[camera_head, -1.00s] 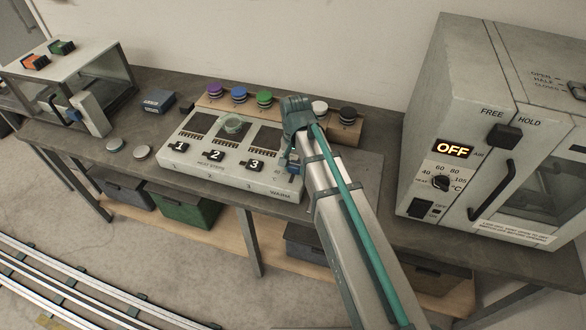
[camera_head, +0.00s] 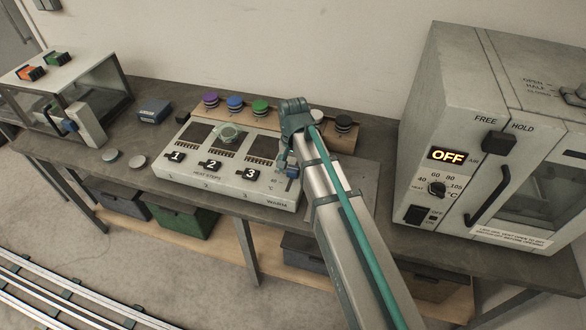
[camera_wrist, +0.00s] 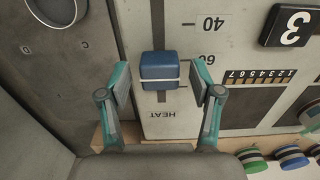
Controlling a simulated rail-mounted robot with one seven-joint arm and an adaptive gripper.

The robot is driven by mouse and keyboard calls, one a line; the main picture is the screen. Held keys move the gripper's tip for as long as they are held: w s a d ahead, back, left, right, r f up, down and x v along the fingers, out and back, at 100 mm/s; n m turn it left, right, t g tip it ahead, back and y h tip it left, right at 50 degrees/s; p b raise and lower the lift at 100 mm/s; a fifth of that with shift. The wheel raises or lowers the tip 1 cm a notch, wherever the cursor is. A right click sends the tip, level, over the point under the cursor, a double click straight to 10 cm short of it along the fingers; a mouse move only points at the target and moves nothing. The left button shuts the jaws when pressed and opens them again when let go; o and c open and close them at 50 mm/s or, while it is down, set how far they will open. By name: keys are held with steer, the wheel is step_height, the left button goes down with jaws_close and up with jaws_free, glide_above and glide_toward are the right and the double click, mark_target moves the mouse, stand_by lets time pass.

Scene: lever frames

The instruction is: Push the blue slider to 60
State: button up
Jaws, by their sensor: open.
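The blue slider (camera_wrist: 160,70), a block with a white line, sits in a vertical slot on the panel in the wrist view. My gripper (camera_wrist: 160,82) is open, one finger on each side of the slider, with small gaps showing. A scale beside the slot reads 40 and 60 upside down, and HEAT is printed below. The slider is close to the 60 mark; its raised block makes the exact reading hard to tell. In the head view the slider (camera_head: 292,172) shows at the panel's right end, partly hidden by my gripper (camera_head: 287,162).
An oven (camera_head: 440,120) reading OFF stands at the right. A box-shaped apparatus (camera_head: 95,75) stands at the left.

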mark_target(293, 168)
step_height(293, 168, up, 11)
steer(key=shift+r, duration=0.2)
stand_by(0.3)
